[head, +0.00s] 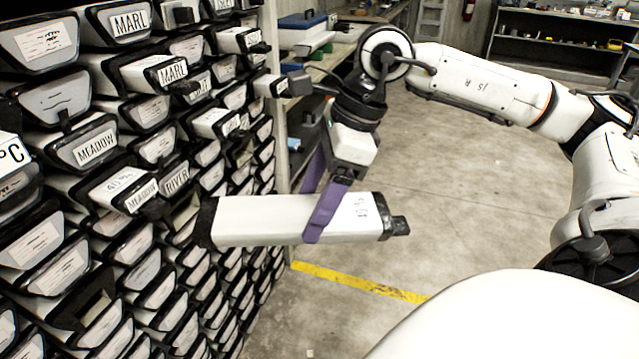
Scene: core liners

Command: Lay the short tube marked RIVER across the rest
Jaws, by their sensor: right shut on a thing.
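My right gripper (322,225), with purple fingers, is shut around the middle of a white tube (265,218). The tube lies nearly level in front of the rack, with a dark cap at each end. Its left end is close to the rack; I cannot tell whether it touches. Small print shows near its right end, but I cannot read a name on it. A RIVER label (177,182) shows on an end face in the rack, just up and left of the held tube. I cannot make out the rest in this view. My left gripper is out of view.
The rack (75,200) fills the left side with several labelled tubes, some marked MEADOW (96,148) or MARL (130,22) and some sticking out. Open floor (450,190) with a yellow line (358,281) lies to the right. Shelves (550,45) stand behind.

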